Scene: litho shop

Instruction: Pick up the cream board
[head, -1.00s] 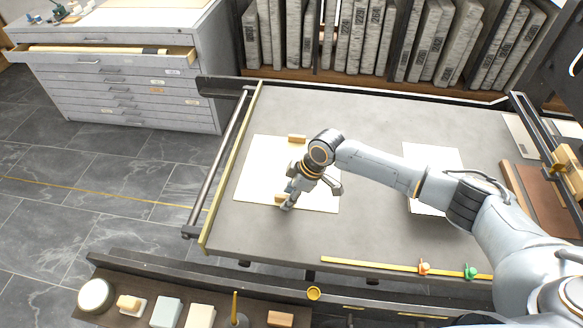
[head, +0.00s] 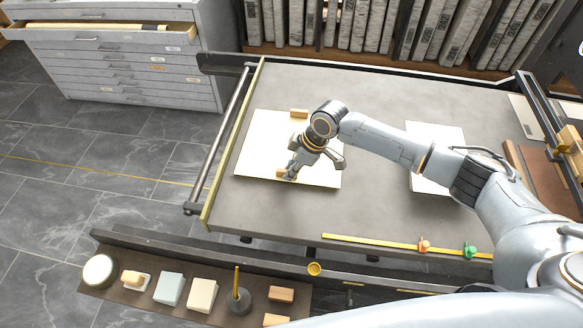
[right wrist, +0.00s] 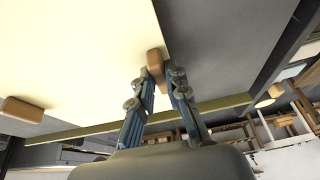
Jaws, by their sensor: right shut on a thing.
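The cream board (head: 262,150) is a large pale flat sheet on the left part of the grey table. It bears a small wooden block (head: 299,113) at its far edge and another (head: 281,173) at its near edge. My right gripper (head: 290,175) is shut on the near block, which the right wrist view shows between its fingertips (right wrist: 157,70). The cream board (right wrist: 75,55) fills the left of that view, with the other block (right wrist: 22,112) at its left. The board looks flat on the table; any small gap beneath is unclear. My left gripper is out of view.
The grey table (head: 350,215) is bare around the board. A second white sheet (head: 430,140) lies to the right, partly under my arm. A yellow rule (head: 375,244) with orange and green pieces runs along the near edge. A shelf tray (head: 130,297) holds small items in front.

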